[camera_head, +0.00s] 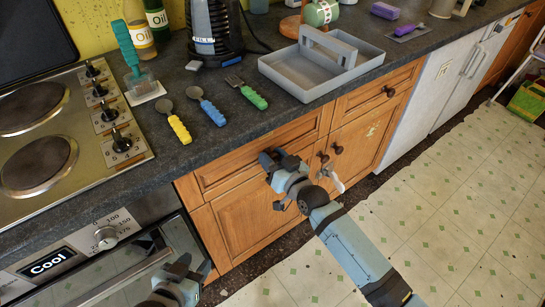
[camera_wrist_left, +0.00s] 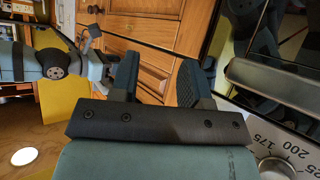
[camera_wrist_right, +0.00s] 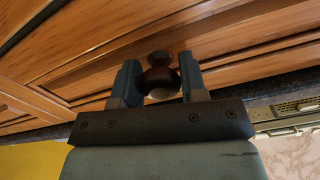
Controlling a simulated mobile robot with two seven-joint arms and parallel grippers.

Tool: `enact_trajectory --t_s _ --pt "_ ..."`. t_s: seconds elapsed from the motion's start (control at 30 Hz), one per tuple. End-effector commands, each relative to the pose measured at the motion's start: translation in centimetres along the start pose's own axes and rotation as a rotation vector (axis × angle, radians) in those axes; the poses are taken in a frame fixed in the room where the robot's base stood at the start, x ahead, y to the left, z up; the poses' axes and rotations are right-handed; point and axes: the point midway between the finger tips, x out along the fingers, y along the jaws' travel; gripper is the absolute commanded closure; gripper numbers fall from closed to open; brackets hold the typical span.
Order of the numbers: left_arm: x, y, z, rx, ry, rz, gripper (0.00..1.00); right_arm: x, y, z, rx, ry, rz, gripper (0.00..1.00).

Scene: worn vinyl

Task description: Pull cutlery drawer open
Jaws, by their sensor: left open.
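The wooden drawer front (camera_head: 215,174) lies under the worktop, left of a second drawer, and looks flush with the cabinet. My right gripper (camera_head: 270,160) is at this drawer front and hides its knob in the head view. In the right wrist view the dark round knob (camera_wrist_right: 159,82) sits between the two fingers of my right gripper (camera_wrist_right: 158,72), with both fingers close against its sides. My left gripper (camera_head: 185,268) is open and empty, low in front of the oven; the left wrist view shows its parted fingers (camera_wrist_left: 156,75) with nothing between them.
A second drawer (camera_head: 350,103) has its own knob (camera_head: 389,91). The worktop holds a grey caddy (camera_head: 312,88), a yellow-handled spoon (camera_head: 179,128), a blue-handled spoon (camera_head: 212,112) and a green-handled fork (camera_head: 253,97). The oven (camera_head: 130,265) is at lower left.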

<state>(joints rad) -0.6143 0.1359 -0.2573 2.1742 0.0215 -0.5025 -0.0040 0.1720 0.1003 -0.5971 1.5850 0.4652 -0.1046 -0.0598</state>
Motion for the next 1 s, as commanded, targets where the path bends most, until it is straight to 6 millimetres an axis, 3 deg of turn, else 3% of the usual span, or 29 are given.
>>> enact_trajectory --t_s 0.2,0.37,0.47,0.8,1.0 --pt "-0.2 0.0 -0.3 0.001 0.000 -0.001 0.57 -0.4 0.0 -0.1 0.000 -0.001 0.000 1.00" --pt "-0.7 -0.1 -1.0 0.008 -0.005 -0.006 0.57 -2.5 0.0 -0.3 -0.001 -0.003 0.001 1.00" --pt "-1.1 -0.3 -1.4 0.016 -0.016 -0.014 0.57 -4.8 -0.1 -0.4 -0.001 -0.005 0.000 1.00" --pt "-2.3 -0.3 -2.2 -0.026 -0.071 -0.015 0.57 -15.6 -0.2 -0.5 -0.001 -0.008 -0.001 1.00" --pt "-2.6 -0.3 -2.7 -0.050 -0.090 -0.019 0.57 -21.1 -0.2 -0.4 0.001 -0.005 -0.001 1.00"
